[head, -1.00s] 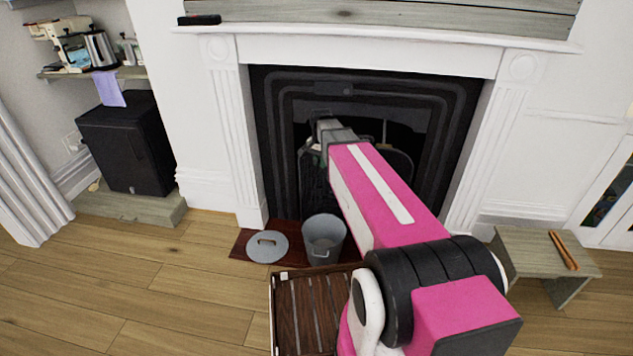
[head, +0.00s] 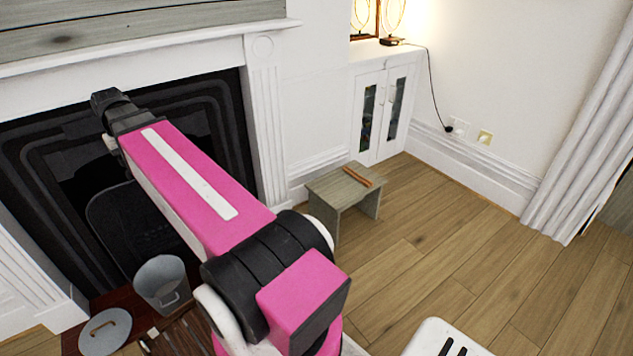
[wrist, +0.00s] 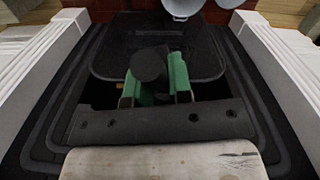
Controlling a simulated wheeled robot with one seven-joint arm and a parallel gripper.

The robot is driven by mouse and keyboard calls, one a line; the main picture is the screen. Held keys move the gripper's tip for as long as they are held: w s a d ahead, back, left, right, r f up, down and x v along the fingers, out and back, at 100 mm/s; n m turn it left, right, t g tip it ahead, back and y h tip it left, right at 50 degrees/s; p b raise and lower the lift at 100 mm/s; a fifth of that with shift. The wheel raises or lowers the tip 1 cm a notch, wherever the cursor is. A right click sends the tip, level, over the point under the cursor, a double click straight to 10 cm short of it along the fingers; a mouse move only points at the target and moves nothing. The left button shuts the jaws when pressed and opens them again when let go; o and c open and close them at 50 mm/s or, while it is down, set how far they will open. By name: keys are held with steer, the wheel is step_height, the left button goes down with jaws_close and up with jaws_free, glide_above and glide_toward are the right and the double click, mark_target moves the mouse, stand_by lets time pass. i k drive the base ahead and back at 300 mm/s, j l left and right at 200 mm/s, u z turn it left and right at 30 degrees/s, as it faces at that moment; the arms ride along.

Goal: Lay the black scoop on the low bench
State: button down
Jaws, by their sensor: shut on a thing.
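My gripper (wrist: 156,92) shows two green fingers in the wrist view, shut on the black scoop (wrist: 150,64). Only a dark rounded end of the scoop shows between and above the fingers; its full shape is hard to tell against the black fireplace. In the head view my gripper (head: 112,104) is at the upper left, in front of the fireplace, and the scoop is not distinguishable there. The low bench (head: 330,187) is a small grey wooden bench right of the fireplace. My gripper is well to the left of it.
A brown wooden tool (head: 357,176) lies on the bench's right part; its left part is bare. A grey bucket (head: 160,280) and round lid (head: 105,332) stand on the hearth. A white cabinet (head: 385,105) stands behind the bench. Wooden floor is clear to the right.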

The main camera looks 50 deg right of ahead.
mark_target(344, 180)
steer(key=l+z, duration=0.15)
steer(key=z, duration=1.45)
steer(key=i+l+z, duration=0.15)
steer(key=i+l, duration=0.25)
steer(key=i+l+z, duration=0.1)
steer(key=i+l, duration=0.25)
steer(key=i, duration=0.2)
